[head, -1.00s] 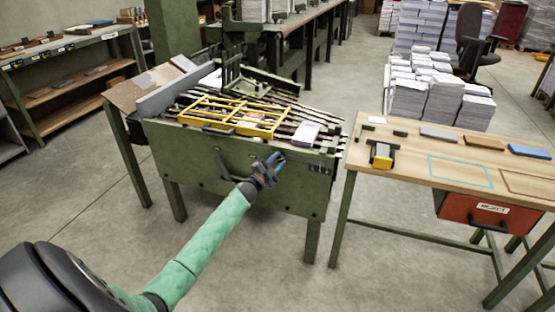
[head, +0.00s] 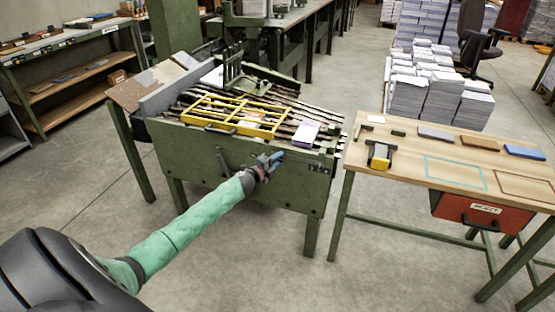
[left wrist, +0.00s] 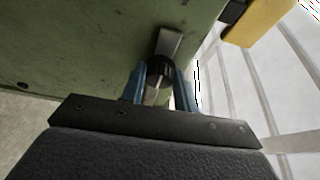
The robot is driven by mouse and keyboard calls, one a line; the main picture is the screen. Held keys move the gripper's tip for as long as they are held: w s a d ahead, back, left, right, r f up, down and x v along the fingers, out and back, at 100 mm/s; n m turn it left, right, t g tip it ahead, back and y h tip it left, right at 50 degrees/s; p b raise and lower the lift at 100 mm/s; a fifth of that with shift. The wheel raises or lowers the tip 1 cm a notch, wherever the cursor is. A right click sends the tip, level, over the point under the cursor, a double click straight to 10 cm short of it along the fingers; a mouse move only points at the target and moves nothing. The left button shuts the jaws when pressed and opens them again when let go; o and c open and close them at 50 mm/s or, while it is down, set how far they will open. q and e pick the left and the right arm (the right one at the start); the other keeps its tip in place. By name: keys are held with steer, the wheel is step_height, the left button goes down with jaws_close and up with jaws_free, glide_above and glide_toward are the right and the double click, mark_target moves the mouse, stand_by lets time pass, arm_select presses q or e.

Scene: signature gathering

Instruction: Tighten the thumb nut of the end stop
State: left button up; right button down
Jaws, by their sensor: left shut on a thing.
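My left gripper (head: 271,160) is at the front panel of the green machine (head: 215,160), near its upper right part. In the left wrist view its two blue fingers (left wrist: 154,85) are shut around a dark ribbed knob, the thumb nut (left wrist: 160,68). A grey metal piece, seemingly part of the end stop (left wrist: 170,42), shows just beyond the nut against the green panel. In the head view the gripper hides the nut. My right gripper is not in view.
A yellow frame (head: 195,107) and a small pale block (head: 305,132) lie on the machine's slatted top. A wooden table (head: 400,175) with a red reject drawer (head: 480,213) stands to the right. Bare floor lies between them.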

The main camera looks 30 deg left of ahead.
arm_select(q)
steer(key=shift+d+f, duration=0.1)
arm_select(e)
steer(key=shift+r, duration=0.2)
arm_select(q)
steer(key=o, duration=1)
steer(key=shift+c, duration=0.2)
steer(key=shift+s, duration=0.15)
steer(key=s+a+b, duration=0.1)
steer(key=s, duration=0.6)
steer(key=shift+s+a, duration=0.15)
steer(key=shift+s, duration=0.05)
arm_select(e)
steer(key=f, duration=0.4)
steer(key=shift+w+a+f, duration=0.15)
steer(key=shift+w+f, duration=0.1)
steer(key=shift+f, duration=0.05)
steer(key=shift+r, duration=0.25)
